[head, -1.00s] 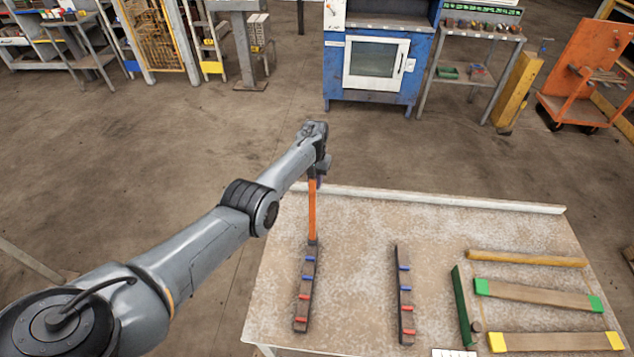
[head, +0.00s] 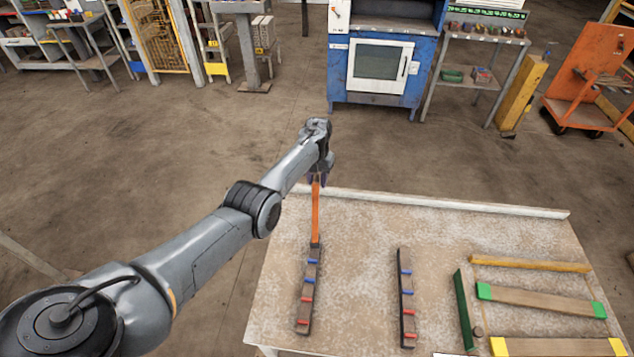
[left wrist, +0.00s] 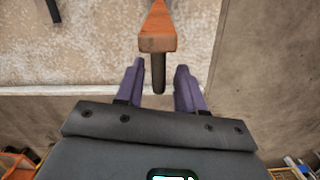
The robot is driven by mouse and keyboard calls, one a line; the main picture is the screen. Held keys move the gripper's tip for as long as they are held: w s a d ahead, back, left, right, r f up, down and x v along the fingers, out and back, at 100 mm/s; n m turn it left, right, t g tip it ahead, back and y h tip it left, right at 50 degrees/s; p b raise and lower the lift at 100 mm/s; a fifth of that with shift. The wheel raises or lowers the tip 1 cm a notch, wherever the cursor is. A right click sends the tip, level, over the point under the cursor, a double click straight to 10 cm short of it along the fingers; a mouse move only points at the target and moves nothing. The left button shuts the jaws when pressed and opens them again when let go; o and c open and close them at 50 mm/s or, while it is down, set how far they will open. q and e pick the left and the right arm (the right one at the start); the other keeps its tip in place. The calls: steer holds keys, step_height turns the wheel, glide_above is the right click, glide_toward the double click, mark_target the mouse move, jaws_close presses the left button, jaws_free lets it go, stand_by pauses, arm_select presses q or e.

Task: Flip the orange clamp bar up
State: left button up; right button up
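The orange clamp bar (head: 315,215) rises from the far end of the left dark strip (head: 309,290) on the table. It looks raised in the head view, though its exact angle is hard to tell. In the left wrist view the orange bar (left wrist: 158,28) ends in a dark rounded tip (left wrist: 158,75). My left gripper (left wrist: 158,82) has its two purple fingers apart, one on each side of that tip, with gaps visible. In the head view my left gripper (head: 318,180) is mostly hidden behind the wrist. My right gripper is out of view.
A second dark strip (head: 406,298) with blue and red pegs lies to the right. Farther right are a green bar (head: 463,309) and wooden bars with green (head: 540,299) and yellow ends (head: 560,347). A raised white ledge (head: 440,203) lines the table's far edge.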

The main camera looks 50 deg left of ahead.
arm_select(q)
step_height(320, 180, up, 8)
steer(key=p, duration=0.1)
steer(key=shift+w+a+r, duration=0.2)
steer(key=shift+w+a, duration=0.1)
steer(key=shift+a, duration=0.05)
stand_by(0.3)
